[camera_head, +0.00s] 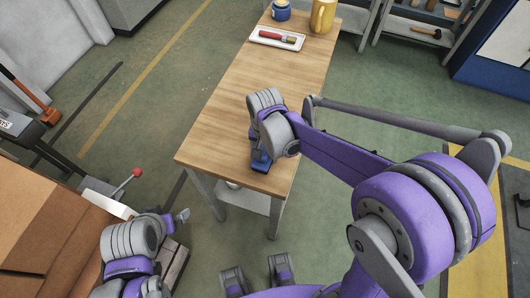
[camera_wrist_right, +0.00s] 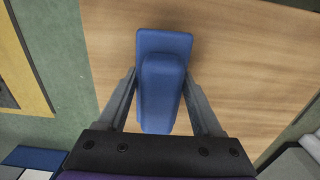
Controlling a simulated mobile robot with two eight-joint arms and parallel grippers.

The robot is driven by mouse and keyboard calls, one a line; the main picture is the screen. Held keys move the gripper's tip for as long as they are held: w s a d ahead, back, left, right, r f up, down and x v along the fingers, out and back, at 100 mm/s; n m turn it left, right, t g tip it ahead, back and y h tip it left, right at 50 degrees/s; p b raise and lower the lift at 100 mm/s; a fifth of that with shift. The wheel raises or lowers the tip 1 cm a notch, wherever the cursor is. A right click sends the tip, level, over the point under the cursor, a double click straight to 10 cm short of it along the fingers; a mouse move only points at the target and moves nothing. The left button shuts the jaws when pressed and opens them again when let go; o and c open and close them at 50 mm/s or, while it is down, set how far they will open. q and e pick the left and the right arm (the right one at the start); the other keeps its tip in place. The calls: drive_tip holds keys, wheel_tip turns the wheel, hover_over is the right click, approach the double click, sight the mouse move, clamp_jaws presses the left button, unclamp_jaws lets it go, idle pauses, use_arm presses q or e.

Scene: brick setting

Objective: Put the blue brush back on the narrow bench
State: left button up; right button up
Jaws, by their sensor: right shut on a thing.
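The blue brush (camera_head: 261,163) is at the near end of the narrow bench (camera_head: 225,125), over its wooden top. My right gripper (camera_head: 262,154) is shut on it from above. In the right wrist view the blue brush (camera_wrist_right: 163,85) sits between the two grey fingers of the right gripper (camera_wrist_right: 163,98), with wood behind it. I cannot tell whether the brush touches the bench top. My left gripper (camera_head: 181,216) is low at the left, apart from the bench, by a brown box; its finger opening is not clear.
A white tray (camera_head: 258,40) with a red-handled brush (camera_head: 278,36) lies at the bench's far end, near a blue jar (camera_head: 281,12) and a yellow mug (camera_head: 322,16). The middle of the bench is clear. A cardboard box (camera_head: 50,235) stands at the lower left.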

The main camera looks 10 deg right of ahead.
drive_tip(key=shift+f, duration=0.25)
drive_tip(key=o, duration=0.9)
drive_tip(key=shift+f, duration=0.1)
drive_tip(key=shift+c, duration=0.2)
drive_tip(key=o, duration=0.5)
drive_tip(key=shift+c, duration=0.2)
drive_tip(key=shift+r, duration=0.25)
wheel_tip(320, 180, up, 12)
drive_tip(key=shift+p, duration=0.65)
drive_tip(key=s+d+f+n+t, duration=0.2)
drive_tip(key=s+d+n, duration=0.1)
drive_tip(key=s, duration=0.4)
drive_tip(key=s+d+f+n+t, duration=0.2)
drive_tip(key=s+d+n+t, duration=0.1)
drive_tip(key=s, duration=0.4)
drive_tip(key=shift+s+d+f+n, duration=0.15)
drive_tip(key=shift+d+f+n, duration=0.25)
